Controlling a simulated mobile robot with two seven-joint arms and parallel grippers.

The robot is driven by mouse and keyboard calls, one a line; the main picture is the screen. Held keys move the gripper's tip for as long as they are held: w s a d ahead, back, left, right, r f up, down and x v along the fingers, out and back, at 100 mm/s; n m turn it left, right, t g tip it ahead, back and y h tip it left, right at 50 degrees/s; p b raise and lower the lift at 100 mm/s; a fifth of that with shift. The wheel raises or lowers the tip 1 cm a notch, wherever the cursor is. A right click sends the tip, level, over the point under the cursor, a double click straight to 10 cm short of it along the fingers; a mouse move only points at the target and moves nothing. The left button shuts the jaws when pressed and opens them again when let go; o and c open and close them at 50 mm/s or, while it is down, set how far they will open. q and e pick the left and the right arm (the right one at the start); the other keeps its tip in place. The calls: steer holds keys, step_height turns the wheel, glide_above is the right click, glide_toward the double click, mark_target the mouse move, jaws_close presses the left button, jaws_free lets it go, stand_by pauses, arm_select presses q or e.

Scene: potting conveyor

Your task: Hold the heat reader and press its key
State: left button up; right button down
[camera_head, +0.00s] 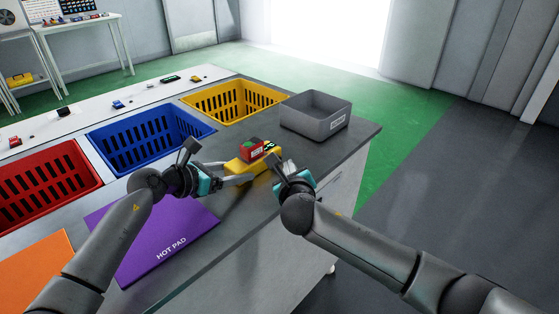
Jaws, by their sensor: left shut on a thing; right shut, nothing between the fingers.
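The heat reader looks to be the yellow item (238,166) on the grey worktop, towards its right end. A small red block with a green top and pale label (251,150) sits on or against it; I cannot tell whether it is part of it. My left gripper (248,178) comes in from the left and is shut on the yellow item at its near side. My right gripper (276,158) is shut and empty, close to the item's right end. Whether its tips touch is unclear. I cannot make out the key.
A grey bin (316,122) stands behind, to the right. Yellow (232,101), blue (150,140) and red (45,185) baskets line the worktop's far side. A purple hot pad (150,240) and an orange mat (35,268) lie nearer. Small items sit on the white conveyor (90,112).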

steer(key=shift+w+a, duration=0.3)
steer(key=shift+w, duration=0.05)
steer(key=shift+w+a, duration=0.35)
steer(key=shift+a, duration=0.05)
stand_by(0.9)
steer(key=shift+s+d, duration=0.7)
stand_by(0.3)
steer(key=shift+s+d, duration=1.75)
steer(key=shift+s, duration=0.1)
